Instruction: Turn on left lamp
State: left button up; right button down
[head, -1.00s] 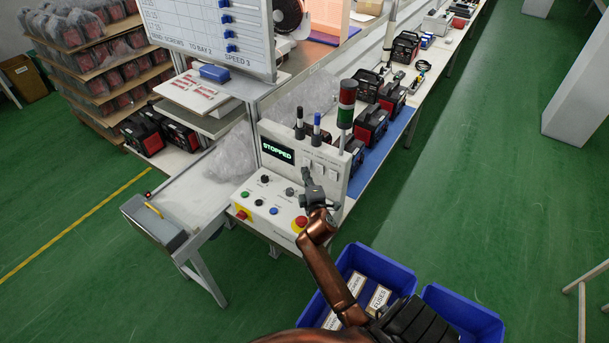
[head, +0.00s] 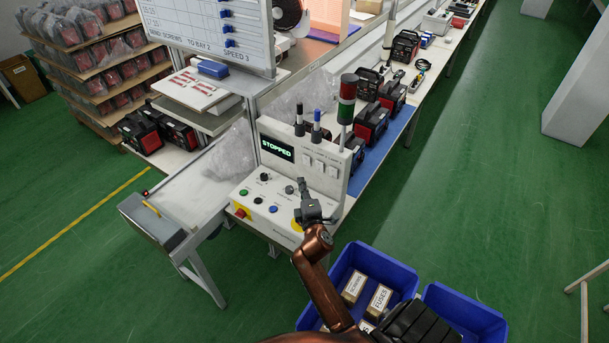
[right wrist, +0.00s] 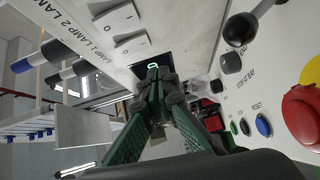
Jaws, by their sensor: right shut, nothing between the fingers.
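The control panel (head: 290,160) stands at the table's near end. Its upright face carries a row of white rocker switches (head: 318,166). In the right wrist view, labels reading LAMP 1 and LAMP 2 stand beside rockers (right wrist: 117,19) and (right wrist: 136,43) marked 0. I cannot tell their positions. Two small posts, one dark-topped (head: 299,118) and one blue-topped (head: 317,122), rise from the panel top; neither looks lit. My right gripper (head: 302,184) is shut and empty, in front of the panel face below the switches. Its fingertips (right wrist: 160,76) appear apart from the rockers. My left gripper is out of view.
A display (head: 277,149) reads STOPPED. Buttons and knobs cover the sloping console (head: 262,205); a red mushroom button (right wrist: 303,112) is close to the right gripper. A red-green signal tower (head: 346,100) stands at the panel's right. Blue bins (head: 455,315) are below right.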

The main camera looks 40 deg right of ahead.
jog(key=v, duration=0.4)
jog(key=f+v, duration=0.1)
jog(key=v, duration=0.2)
jog(key=shift+s, duration=0.15)
